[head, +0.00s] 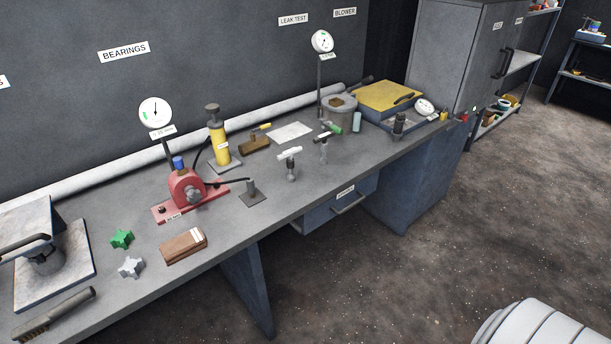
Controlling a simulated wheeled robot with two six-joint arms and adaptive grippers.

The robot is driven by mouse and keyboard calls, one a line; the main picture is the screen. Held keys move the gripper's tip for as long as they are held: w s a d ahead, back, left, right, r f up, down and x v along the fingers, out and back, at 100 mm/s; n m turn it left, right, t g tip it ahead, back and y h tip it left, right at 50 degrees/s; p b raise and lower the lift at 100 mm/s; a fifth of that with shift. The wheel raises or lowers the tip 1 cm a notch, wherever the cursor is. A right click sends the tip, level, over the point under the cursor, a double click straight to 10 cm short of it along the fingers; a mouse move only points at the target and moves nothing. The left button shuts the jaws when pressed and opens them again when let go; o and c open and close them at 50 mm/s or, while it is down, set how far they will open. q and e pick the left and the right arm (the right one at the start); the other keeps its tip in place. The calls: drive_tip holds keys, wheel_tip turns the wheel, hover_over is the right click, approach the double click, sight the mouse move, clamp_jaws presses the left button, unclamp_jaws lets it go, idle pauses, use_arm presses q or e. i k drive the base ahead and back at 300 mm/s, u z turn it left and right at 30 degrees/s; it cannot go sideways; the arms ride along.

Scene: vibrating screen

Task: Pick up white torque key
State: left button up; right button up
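A T-shaped tool with a white crossbar and grey shaft (290,156) is on the grey workbench near its front edge, at the middle of the head view. It looks like the white torque key. Neither of my grippers is in view, and nothing touches the white-topped tool.
The workbench (225,228) also holds a red press (187,190), a yellow cylinder (219,145), a brown block (184,246), and green (122,239) and light grey (131,267) star-shaped pieces. A drawer (340,200) hangs below. Open floor (430,270) lies in front.

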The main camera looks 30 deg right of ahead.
sight(291, 178)
drive_tip(key=z, duration=1.15)
drive_tip(key=i, duration=0.15)
